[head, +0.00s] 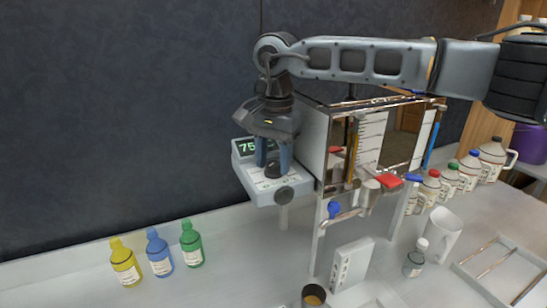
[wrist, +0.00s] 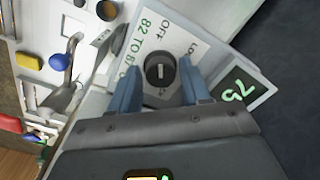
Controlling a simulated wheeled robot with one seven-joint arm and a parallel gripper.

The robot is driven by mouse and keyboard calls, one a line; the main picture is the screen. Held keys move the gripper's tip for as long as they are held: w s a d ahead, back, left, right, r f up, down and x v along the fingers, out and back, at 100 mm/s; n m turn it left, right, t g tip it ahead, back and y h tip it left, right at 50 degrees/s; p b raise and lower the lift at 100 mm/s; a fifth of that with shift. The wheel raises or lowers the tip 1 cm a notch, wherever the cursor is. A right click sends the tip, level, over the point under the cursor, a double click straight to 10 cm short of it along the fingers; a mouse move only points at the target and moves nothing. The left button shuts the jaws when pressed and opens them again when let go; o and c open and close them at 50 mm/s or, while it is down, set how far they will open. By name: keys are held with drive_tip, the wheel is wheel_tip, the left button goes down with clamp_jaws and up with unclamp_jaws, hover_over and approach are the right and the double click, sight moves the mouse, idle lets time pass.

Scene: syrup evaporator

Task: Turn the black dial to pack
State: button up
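The black dial (head: 271,171) sits on the sloped panel of a pale control box (head: 262,192). In the wrist view the dial (wrist: 160,72) is round, with a short white mark lying roughly up and down the picture. Green lettering around it reads "OFF" above and "82 TO 8…" at upper left. Other labels are partly hidden, and I cannot read "pack". My gripper (head: 273,156) points down over the panel. In the wrist view its blue fingers (wrist: 159,80) stand apart on either side of the dial, with a visible gap on each side.
A green display (wrist: 237,87) reads 75. A dark round knob (head: 284,195) is on the box's front. The metal evaporator (head: 365,145) stands close at right. Yellow (head: 125,263), blue (head: 159,253) and green (head: 191,243) bottles stand on the bench at left.

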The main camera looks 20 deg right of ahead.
drive_tip(key=c, duration=0.7)
drive_tip(key=shift+c, duration=0.2)
drive_tip(key=shift+m, duration=0.3)
drive_tip(key=m+b, duration=0.2)
drive_tip(key=m, duration=0.2)
drive_tip(key=shift+w, duration=0.1)
drive_tip(key=m+b, duration=0.2)
drive_tip(key=m, duration=0.4)
drive_tip(key=m+b, duration=0.1)
drive_tip(key=m, duration=0.5)
drive_tip(key=shift+w+b, duration=0.15)
drive_tip(key=shift+b, duration=0.2)
drive_tip(key=m, duration=0.3)
drive_tip(key=shift+m+h+b, duration=0.3)
drive_tip(key=shift+b, duration=0.05)
drive_tip(key=shift+m, duration=1.7)
drive_tip(key=shift+b, duration=0.3)
